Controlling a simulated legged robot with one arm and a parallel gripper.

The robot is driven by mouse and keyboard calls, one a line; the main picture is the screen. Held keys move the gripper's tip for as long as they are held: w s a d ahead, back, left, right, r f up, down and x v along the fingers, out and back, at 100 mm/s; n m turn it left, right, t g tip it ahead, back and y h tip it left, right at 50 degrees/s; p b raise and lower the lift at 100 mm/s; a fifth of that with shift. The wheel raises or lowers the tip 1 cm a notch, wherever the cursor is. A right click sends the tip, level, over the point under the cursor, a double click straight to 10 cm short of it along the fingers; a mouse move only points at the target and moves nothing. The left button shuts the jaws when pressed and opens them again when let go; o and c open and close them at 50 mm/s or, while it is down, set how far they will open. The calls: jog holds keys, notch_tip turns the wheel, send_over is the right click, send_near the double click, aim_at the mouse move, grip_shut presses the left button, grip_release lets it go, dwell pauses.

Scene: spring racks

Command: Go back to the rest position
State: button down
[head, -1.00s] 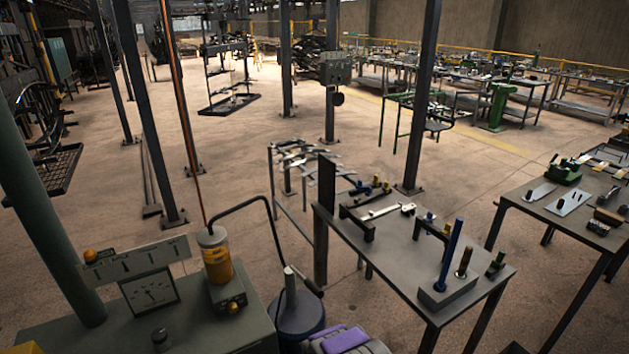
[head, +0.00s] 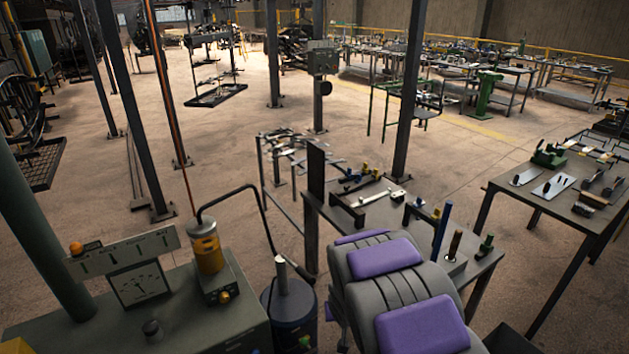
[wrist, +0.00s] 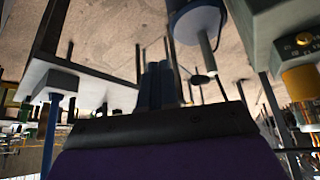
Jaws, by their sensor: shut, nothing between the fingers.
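My arm, grey with purple pads, shows at the lower middle right of the head view, in front of the near work table (head: 385,207). I cannot make out my gripper's fingers in the head view. In the wrist view, my gripper (wrist: 158,80) shows as dark fingers close together past the grey and purple arm body. It is shut and empty, with nothing touching its tips. The wrist picture looks upside down, with the floor at the top.
A dark blue canister (head: 288,315) is left of my arm. A second table (head: 530,200) stands at right. Steel posts (head: 411,90) rise behind. Open floor lies beyond.

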jog(key=s+d+r+m+g+h, duration=0.15)
jog(key=s+d+r, duration=0.25)
jog(key=s+r, duration=0.4)
jog(key=s+d+r+g+h, duration=0.1)
jog(key=s+d+r+g, duration=0.1)
jog(key=s+d+r, duration=0.55)
jog(key=s+a+r+g+y, duration=0.1)
jog(key=s+a+r+g, duration=0.1)
jog(key=s, duration=1)
jog(key=s+a+r+g+y+b, duration=0.1)
jog(key=s+a+r+g, duration=0.1)
jog(key=s, duration=1.1)
jog(key=shift+s+a+r+n+b, duration=0.25)
jog(key=shift+a+r+n+b, duration=0.1)
jog(key=shift+a+r, duration=0.15)
